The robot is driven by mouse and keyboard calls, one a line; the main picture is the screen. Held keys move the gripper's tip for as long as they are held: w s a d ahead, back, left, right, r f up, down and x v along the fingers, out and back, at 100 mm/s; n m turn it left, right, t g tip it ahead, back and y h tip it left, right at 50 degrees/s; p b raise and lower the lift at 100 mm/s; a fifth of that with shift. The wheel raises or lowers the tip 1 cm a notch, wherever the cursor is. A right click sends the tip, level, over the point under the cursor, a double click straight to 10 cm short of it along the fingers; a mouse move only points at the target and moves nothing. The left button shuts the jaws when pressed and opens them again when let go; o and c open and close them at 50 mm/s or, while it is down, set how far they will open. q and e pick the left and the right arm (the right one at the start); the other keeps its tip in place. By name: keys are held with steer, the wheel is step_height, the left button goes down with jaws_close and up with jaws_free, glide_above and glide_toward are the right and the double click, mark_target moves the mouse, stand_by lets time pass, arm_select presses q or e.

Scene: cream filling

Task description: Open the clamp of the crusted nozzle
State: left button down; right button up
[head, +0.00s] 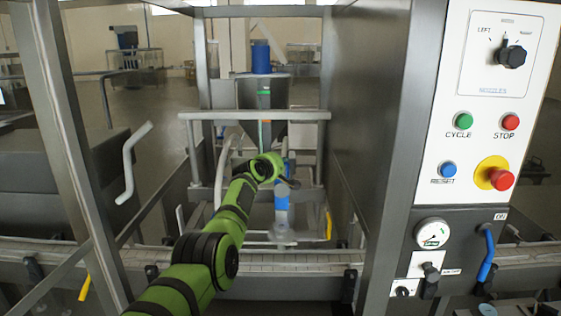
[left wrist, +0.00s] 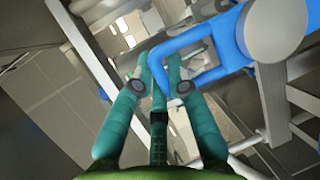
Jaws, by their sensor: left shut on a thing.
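The blue clamp (left wrist: 215,35) shows in the left wrist view as a bent blue bar beside a round grey pipe end (left wrist: 275,30). My left gripper (left wrist: 158,62) has its teal fingers shut on the bar of this clamp. In the head view my green left arm reaches forward, with its gripper (head: 290,181) small and partly hidden at the nozzle. A blue part of the nozzle (head: 282,199) shows just below it. I cannot make out any crust, or how far the clamp is turned. My right gripper is in neither view.
A grey hopper (head: 250,95) with a blue drum (head: 261,57) stands above the nozzle. A rail (head: 215,115) crosses before it. A conveyor (head: 300,258) runs below. A steel post and a control panel (head: 490,120) with buttons stand close on the right; a slanted post is left.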

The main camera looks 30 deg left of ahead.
arm_select(q)
steer(key=c, duration=1.2)
jaws_free()
steer(key=shift+a, duration=0.1)
steer(key=shift+w+f, duration=0.15)
steer(key=shift+w, duration=0.05)
steer(key=shift+s, duration=0.25)
steer(key=shift+s, duration=0.3)
steer(key=shift+v, duration=5.45)
